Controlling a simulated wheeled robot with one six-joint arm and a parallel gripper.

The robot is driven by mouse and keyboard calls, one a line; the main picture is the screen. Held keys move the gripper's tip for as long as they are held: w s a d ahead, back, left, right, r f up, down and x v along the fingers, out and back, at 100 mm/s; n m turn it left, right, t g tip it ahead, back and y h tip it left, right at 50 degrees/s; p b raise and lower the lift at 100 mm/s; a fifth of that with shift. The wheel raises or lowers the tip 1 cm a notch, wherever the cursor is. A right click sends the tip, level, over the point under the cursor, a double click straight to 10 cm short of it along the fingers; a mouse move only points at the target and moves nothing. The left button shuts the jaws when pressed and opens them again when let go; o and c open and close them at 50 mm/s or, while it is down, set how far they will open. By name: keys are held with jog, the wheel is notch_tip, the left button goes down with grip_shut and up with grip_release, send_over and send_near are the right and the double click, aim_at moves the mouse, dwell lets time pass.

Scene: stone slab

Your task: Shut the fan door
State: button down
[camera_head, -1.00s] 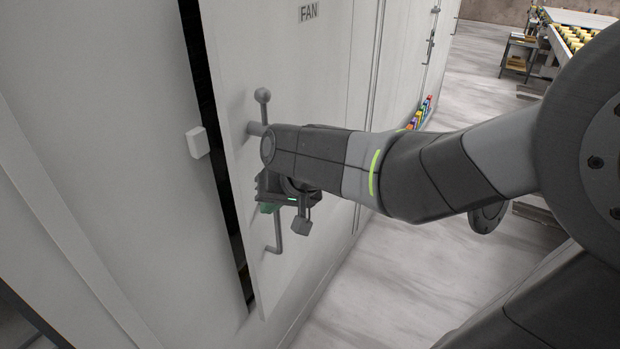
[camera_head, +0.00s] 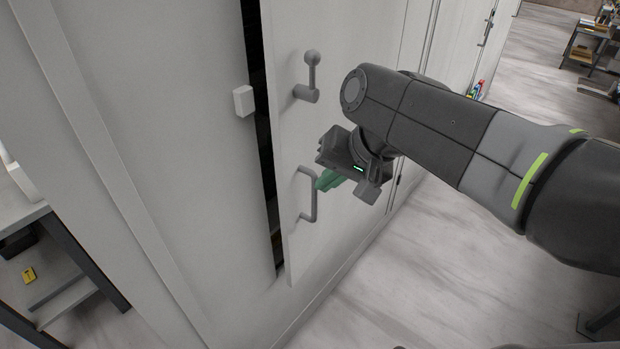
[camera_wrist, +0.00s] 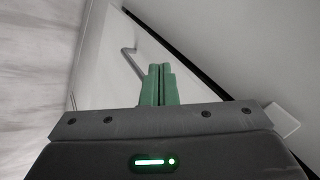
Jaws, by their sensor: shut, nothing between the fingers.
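The fan door (camera_head: 335,140) is a pale grey panel that stands slightly ajar, with a dark gap along its left edge. It carries a grey knobbed lever (camera_head: 311,75) and a bent bar handle (camera_head: 312,195). My gripper (camera_head: 328,181) has green fingers that are shut and empty, just right of the bar handle. In the wrist view the shut fingers (camera_wrist: 159,84) point at the door (camera_wrist: 110,75), and the handle (camera_wrist: 132,62) shows to their left. I cannot tell whether the fingers touch the door.
A small white block (camera_head: 243,101) sits on the fixed wall left of the gap. A shelf (camera_head: 60,290) with a yellow item stands at the lower left. The stone-patterned floor (camera_head: 440,270) right of the door is clear.

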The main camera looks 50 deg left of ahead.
notch_tip(320, 180, down, 8)
jog(key=d+m+g+h+b, duration=0.1)
jog(key=d+m+g, duration=0.2)
jog(key=m, duration=0.2)
jog(key=m+y+b, duration=0.4)
jog(key=m+y, duration=0.8)
jog(key=m, duration=0.7)
send_near(290, 185)
jog(key=p+x, duration=0.1)
jog(key=x, duration=0.2)
jog(key=p+x, duration=0.1)
jog(key=x, duration=0.2)
jog(key=shift+s+a+r+p, duration=0.1)
jog(key=shift+r+p, duration=0.15)
jog(key=shift+p, duration=0.05)
jog(key=shift+a, duration=0.3)
jog(key=shift+f, duration=0.1)
